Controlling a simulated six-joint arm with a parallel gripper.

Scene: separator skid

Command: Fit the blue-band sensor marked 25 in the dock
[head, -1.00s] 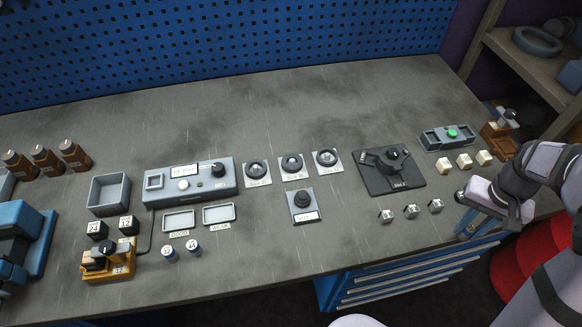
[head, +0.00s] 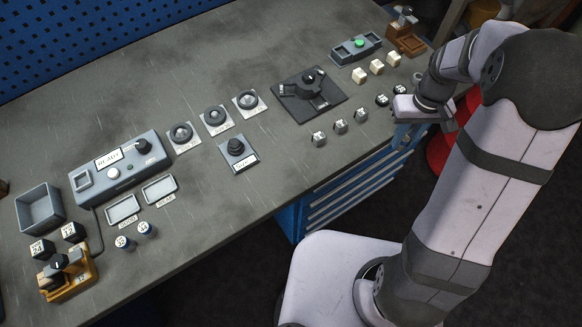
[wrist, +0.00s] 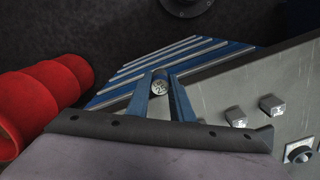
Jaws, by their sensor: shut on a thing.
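In the wrist view my gripper (wrist: 161,92) has its two blue fingers shut on a small cylinder (wrist: 160,86). In the head view my wrist is over the bench's front right edge, and the held cylinder is hidden. Two small blue-banded cylinders (head: 123,242) and (head: 147,229) stand at the front left, below two shallow trays. No part is clearly labelled as the dock; a grey console (head: 120,164) with a square recess and a READY display stands behind those trays.
Small cubes (head: 340,126) line the front right edge near my wrist. A black plate with a rotary handle (head: 309,92), round labelled mounts (head: 215,118) and a green-button unit (head: 355,46) stand behind. An orange fixture (head: 68,276) is front left.

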